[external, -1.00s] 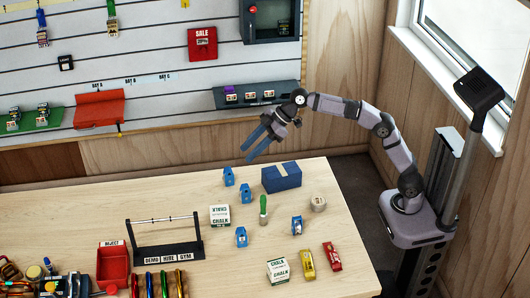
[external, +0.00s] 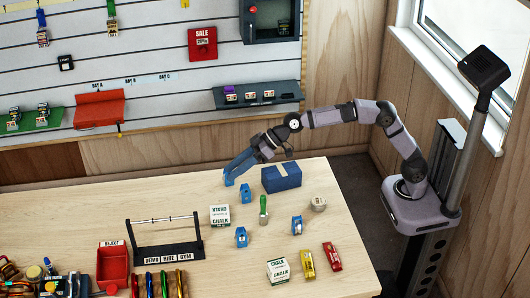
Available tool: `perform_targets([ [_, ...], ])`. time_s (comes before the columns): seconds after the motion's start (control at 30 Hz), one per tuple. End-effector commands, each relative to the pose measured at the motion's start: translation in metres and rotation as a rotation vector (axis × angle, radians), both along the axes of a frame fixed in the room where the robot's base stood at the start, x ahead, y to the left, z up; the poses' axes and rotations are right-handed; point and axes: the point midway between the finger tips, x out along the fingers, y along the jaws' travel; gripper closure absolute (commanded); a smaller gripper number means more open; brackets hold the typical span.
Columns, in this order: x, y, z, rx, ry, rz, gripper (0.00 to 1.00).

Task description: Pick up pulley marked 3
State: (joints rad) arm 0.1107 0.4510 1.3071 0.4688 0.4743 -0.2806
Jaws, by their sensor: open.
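Several small blue pulleys lie on the wooden table in the external view. One pulley (external: 229,181) is at the far side, partly covered by my gripper's fingertips. A second pulley (external: 246,194) is just nearer and to the right. A third pulley (external: 241,238) is further forward, and another blue piece (external: 297,226) stands to the right. The number marks are too small to read, so I cannot tell which is marked 3. My gripper (external: 236,171) is open, with its blue fingers pointing down and left at the farthest pulley. I cannot tell whether they touch it.
A dark blue box (external: 282,179) stands close to the right of my gripper. Two chalk boxes (external: 220,215) (external: 278,271), a green-handled brush (external: 263,209) and a tape roll (external: 318,204) stand nearby. A bar rack (external: 165,252) is front left. The table's left rear is clear.

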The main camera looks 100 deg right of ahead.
Motion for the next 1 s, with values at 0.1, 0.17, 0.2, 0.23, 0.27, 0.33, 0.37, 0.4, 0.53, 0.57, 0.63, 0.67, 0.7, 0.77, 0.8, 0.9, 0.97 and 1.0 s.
perform_targets([
  [0.1,0.008,0.045,0.011,0.097,-0.041,-0.075,0.56],
  [0.17,0.008,0.064,0.011,0.142,-0.065,-0.119,0.56],
  [0.2,0.006,0.075,0.01,0.17,-0.081,-0.15,0.56],
  [0.23,0.004,0.083,0.011,0.189,-0.095,-0.173,0.56],
  [0.27,0.001,0.09,0.011,0.207,-0.107,-0.195,0.56],
  [0.33,-0.009,0.105,0.011,0.246,-0.14,-0.247,0.56],
  [0.37,-0.014,0.111,0.012,0.26,-0.154,-0.27,0.56],
  [0.4,-0.021,0.117,0.014,0.277,-0.174,-0.296,0.56],
  [0.53,-0.049,0.132,0.021,0.317,-0.243,-0.369,0.56],
  [0.57,-0.056,0.134,0.024,0.324,-0.259,-0.383,0.56],
  [0.63,-0.074,0.139,0.032,0.336,-0.3,-0.411,0.56],
  [0.67,-0.082,0.14,0.037,0.341,-0.319,-0.421,0.56],
  [0.7,-0.093,0.142,0.042,0.345,-0.344,-0.431,0.56],
  [0.77,-0.113,0.146,0.044,0.335,-0.372,-0.433,0.56],
  [0.8,-0.131,0.151,0.034,0.303,-0.373,-0.408,0.56],
  [0.9,-0.176,0.167,-0.018,0.169,-0.317,-0.279,0.56],
  [0.97,-0.201,0.173,-0.039,0.105,-0.287,-0.205,0.56],
  [1.0,-0.215,0.176,-0.049,0.071,-0.272,-0.161,0.56],
])
